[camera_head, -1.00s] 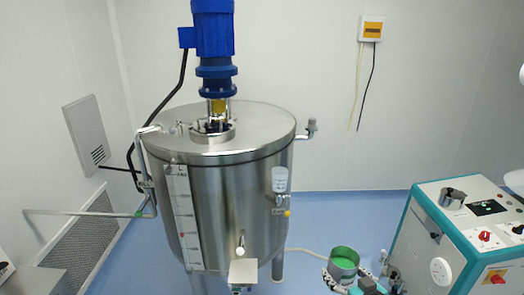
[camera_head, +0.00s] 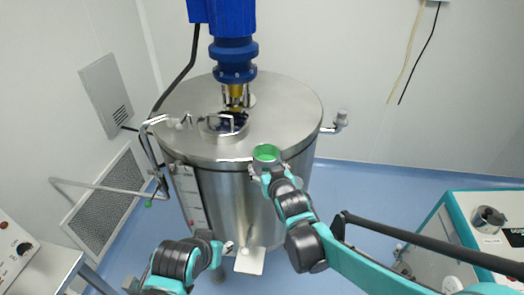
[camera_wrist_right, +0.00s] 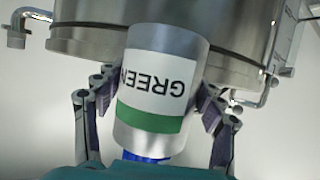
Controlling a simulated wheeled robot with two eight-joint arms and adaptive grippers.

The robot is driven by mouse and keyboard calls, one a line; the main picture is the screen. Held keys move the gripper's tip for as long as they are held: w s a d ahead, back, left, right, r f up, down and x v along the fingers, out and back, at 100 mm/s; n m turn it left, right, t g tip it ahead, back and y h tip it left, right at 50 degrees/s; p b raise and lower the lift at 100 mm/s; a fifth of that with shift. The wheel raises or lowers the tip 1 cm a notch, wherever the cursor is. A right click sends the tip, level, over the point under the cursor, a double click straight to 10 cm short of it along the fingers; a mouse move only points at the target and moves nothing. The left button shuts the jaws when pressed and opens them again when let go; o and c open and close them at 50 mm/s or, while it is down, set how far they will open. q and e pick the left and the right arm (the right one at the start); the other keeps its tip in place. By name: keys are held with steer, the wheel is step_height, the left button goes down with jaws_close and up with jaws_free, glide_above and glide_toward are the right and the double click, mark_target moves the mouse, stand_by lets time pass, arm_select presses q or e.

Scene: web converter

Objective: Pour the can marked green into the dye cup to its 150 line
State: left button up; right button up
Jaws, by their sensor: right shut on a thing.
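A metal can with green contents (camera_head: 266,153) is in front of the tank's upper rim in the head view, open top showing and roughly upright. In the right wrist view the can (camera_wrist_right: 160,85) has a white label reading GREEN and a green band. My right gripper (camera_head: 268,170) is shut around its sides, and both fingers show in the right wrist view (camera_wrist_right: 155,108). My left gripper (camera_head: 228,247) is low in front of the tank; its fingers are too small to judge. No dye cup can be made out now; my right arm covers part of the tank front.
The large steel tank (camera_head: 215,205) has a flat lid with a blue motor (camera_head: 232,30) and a handled fitting on top. A pale plate (camera_head: 250,260) sticks out low in front.

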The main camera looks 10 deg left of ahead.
steer(key=shift+w+a+r, duration=0.1)
steer(key=shift+a+r, duration=0.2)
steer(key=shift+s+d+r, duration=0.1)
steer(key=shift+s+d, duration=0.05)
steer(key=shift+s, duration=0.35)
steer(key=shift+w+f, duration=0.3)
arm_select(q)
steer(key=shift+s, duration=0.25)
arm_select(e)
steer(key=shift+y, duration=0.3)
arm_select(q)
steer(key=shift+b, duration=0.3)
arm_select(e)
steer(key=shift+s+d+m, duration=0.15)
steer(key=shift+m, duration=0.15)
arm_select(q)
steer(key=shift+f, duration=0.15)
arm_select(e)
steer(key=shift+f, duration=0.2)
arm_select(q)
steer(key=shift+f+b, duration=0.7)
steer(key=shift+b, duration=0.05)
arm_select(e)
steer(key=shift+w+d+f+m+y, duration=0.15)
steer(key=shift+f+m+y, duration=0.15)
steer(key=shift+f+m, duration=0.15)
steer(key=shift+w+d+f+m+y, duration=0.15)
steer(key=shift+f+m+y, duration=0.15)
steer(key=shift+f+m, duration=0.15)
